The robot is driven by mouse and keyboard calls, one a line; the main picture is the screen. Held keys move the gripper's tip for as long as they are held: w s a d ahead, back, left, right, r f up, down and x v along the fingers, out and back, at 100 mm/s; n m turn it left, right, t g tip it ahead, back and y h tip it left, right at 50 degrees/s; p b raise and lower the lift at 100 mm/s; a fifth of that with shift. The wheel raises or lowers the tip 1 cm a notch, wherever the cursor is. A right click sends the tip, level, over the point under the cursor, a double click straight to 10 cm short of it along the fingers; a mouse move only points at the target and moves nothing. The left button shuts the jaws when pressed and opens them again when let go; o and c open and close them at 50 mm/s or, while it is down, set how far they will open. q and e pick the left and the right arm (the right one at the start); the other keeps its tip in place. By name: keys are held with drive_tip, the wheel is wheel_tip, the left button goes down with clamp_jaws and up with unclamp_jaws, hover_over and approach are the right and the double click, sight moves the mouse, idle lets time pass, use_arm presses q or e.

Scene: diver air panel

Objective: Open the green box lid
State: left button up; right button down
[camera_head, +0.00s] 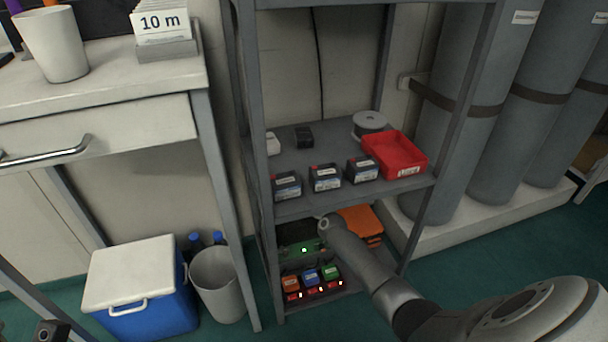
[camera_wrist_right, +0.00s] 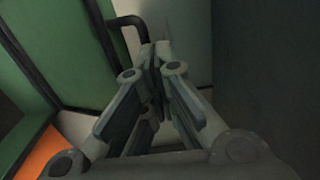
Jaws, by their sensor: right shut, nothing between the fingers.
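A green box (camera_head: 291,252) sits in the shadowed lower part of the grey rack, partly hidden by my right arm. In the right wrist view, a green panel with dark edges (camera_wrist_right: 62,50) fills the upper left; it looks like part of this box. A dark bent handle (camera_wrist_right: 130,23) stands out beside it. My right gripper (camera_wrist_right: 156,58) is shut and empty, its tips close to the handle; I cannot tell if they touch. In the head view the right arm reaches into the rack, but its fingers cannot be made out. My left gripper is not clearly in view.
Small orange, blue and green units (camera_head: 311,276) stand at the front of the low shelf. Orange items (camera_head: 362,222) lie to the right. The shelf above (camera_head: 345,192) holds dark boxes and a red bin (camera_head: 394,153). Rack posts bound the opening.

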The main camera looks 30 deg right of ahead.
drive_tip(key=v, duration=1.2)
